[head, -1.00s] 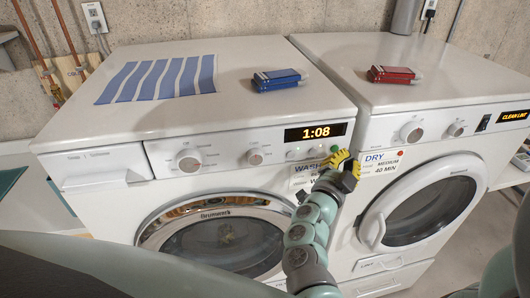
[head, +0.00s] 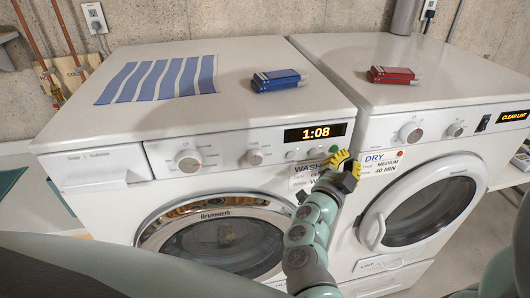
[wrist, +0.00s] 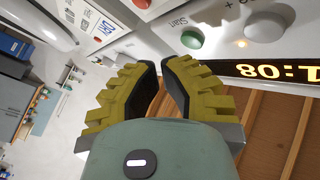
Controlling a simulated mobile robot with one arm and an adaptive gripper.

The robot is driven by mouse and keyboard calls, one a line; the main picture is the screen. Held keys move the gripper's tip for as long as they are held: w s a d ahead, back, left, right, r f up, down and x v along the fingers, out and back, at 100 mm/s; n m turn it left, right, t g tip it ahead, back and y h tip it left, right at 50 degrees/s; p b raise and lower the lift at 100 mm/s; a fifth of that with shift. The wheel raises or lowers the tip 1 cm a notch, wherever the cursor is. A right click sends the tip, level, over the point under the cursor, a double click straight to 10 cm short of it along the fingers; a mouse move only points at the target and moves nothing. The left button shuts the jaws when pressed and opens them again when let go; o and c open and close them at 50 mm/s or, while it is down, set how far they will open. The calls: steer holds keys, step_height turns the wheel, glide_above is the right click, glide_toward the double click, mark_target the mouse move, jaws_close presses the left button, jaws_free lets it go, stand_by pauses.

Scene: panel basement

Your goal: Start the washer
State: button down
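The washer (head: 110,150) is the white machine on the left, with a round chrome-rimmed door and a display (head: 315,133) reading 1:08. Its green start button (head: 334,149) sits below the display's right end, just above my gripper (head: 343,162). In the wrist view the green button (wrist: 192,39), beside the upside-down word Start, lies just beyond my fingertips (wrist: 161,62), slightly to the right. A small gap shows between the button and the fingers; contact cannot be seen. The yellow-and-black fingers are nearly together, with a narrow gap and nothing held. A small light beside the button glows.
The dryer (head: 430,130) stands close on the right, its display reading CLEAN LINT. A blue box (head: 277,80) and striped cloth (head: 160,79) lie on the washer, a red box (head: 392,75) on the dryer. Paper WASH and DRY labels hang near my gripper.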

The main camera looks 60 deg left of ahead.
steer(key=shift+a, duration=0.1)
stand_by(0.3)
steer(key=shift+w+a, duration=0.2)
steer(key=shift+a, duration=0.1)
